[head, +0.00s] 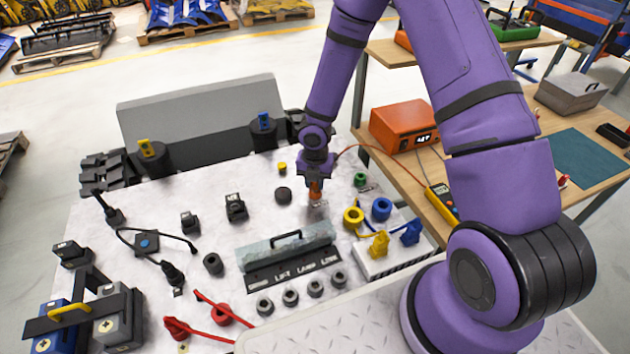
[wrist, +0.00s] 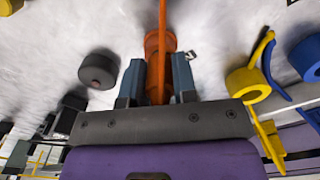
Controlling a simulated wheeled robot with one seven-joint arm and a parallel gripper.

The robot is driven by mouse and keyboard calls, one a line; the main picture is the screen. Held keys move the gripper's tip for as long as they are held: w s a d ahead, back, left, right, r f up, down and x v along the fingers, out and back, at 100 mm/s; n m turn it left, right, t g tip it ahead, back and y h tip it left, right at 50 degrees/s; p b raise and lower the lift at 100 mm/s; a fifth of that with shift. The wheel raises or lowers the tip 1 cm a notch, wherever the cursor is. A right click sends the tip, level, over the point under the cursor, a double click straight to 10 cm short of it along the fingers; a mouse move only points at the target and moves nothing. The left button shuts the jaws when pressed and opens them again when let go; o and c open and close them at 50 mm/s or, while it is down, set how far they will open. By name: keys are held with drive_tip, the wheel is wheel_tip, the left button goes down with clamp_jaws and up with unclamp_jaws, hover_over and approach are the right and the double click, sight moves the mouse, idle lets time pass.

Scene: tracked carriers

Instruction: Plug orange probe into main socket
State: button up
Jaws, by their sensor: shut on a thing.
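My gripper (head: 315,180) is shut on the orange probe (head: 315,190), low over the white worktop right of centre. In the wrist view the probe (wrist: 158,42) sits between the two grey fingers of my gripper (wrist: 159,72), with an orange cable running along it. In the head view the probe points down, its tip close to the worktop near a small pale label. I cannot tell whether the tip touches or enters anything. No main socket can be clearly made out; the spot under the probe is hidden. A dark round cap (head: 283,195) lies just left of the probe.
A thin cable runs from the arm toward the orange instrument box (head: 403,125) and yellow meter (head: 442,200) on the side bench. Yellow (head: 353,216) and blue (head: 381,209) rings stand to the right. A grey handled cover (head: 287,247) lies in front.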

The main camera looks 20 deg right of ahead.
drive_tip(key=shift+f, duration=0.3)
idle(0.4)
drive_tip(key=o, duration=1)
